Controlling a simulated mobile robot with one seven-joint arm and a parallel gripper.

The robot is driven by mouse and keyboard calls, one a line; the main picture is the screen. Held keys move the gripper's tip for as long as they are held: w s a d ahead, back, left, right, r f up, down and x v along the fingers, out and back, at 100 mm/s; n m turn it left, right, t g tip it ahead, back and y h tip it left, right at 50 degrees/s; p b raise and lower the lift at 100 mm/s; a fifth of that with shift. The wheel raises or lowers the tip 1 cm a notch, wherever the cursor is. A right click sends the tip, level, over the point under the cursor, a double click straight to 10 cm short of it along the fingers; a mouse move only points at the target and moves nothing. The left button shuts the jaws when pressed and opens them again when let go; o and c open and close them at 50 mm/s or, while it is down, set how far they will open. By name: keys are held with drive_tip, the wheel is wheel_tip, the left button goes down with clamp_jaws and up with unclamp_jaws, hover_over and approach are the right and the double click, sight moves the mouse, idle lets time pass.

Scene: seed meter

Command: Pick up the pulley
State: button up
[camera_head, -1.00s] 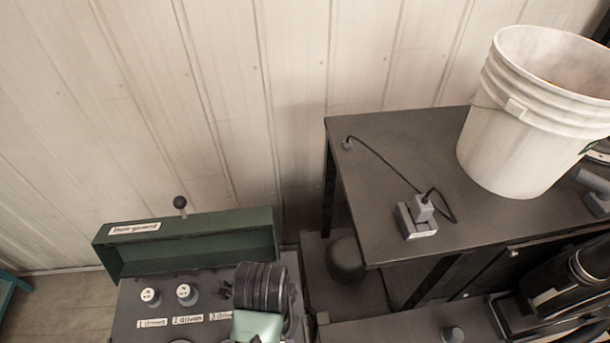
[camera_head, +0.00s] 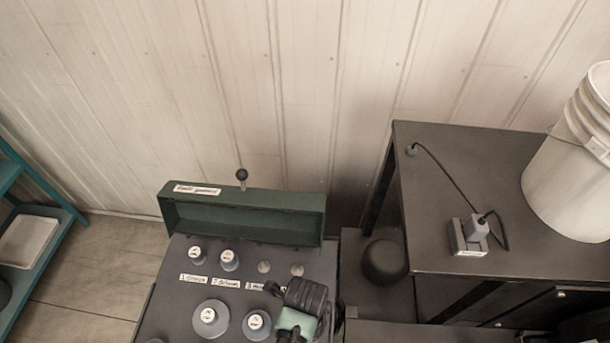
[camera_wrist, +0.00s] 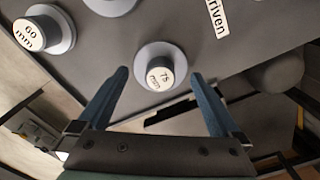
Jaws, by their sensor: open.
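Several grey pulleys with white labelled caps stand on a dark panel (camera_head: 180,290). In the head view two small ones (camera_head: 197,255) (camera_head: 229,260) sit at the back, and two larger ones (camera_head: 210,318) (camera_head: 257,324) sit nearer. In the wrist view a pulley marked 75 mm (camera_wrist: 160,70) lies just beyond and between the fingertips, and one marked 60 mm (camera_wrist: 42,30) is at upper left. My gripper (camera_wrist: 157,78) is open and empty, its two blue fingers apart. Part of my arm covers the panel's right front in the head view.
A green guard (camera_head: 245,215) with a knobbed lever stands behind the panel. At right, a dark table (camera_head: 470,180) holds a white bucket (camera_head: 570,180) and a small corded device (camera_head: 468,237). A teal shelf (camera_head: 40,265) is at left; floor shows between.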

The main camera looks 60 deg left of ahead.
drive_tip(key=shift+f, duration=0.7)
drive_tip(key=shift+c, duration=0.2)
drive_tip(key=c, duration=1.1)
drive_tip(key=shift+r, duration=0.1)
wheel_tip(320, 180, up, 10)
drive_tip(key=shift+f, duration=0.2)
drive_tip(key=shift+r+p, duration=2.3)
drive_tip(key=shift+p, duration=0.05)
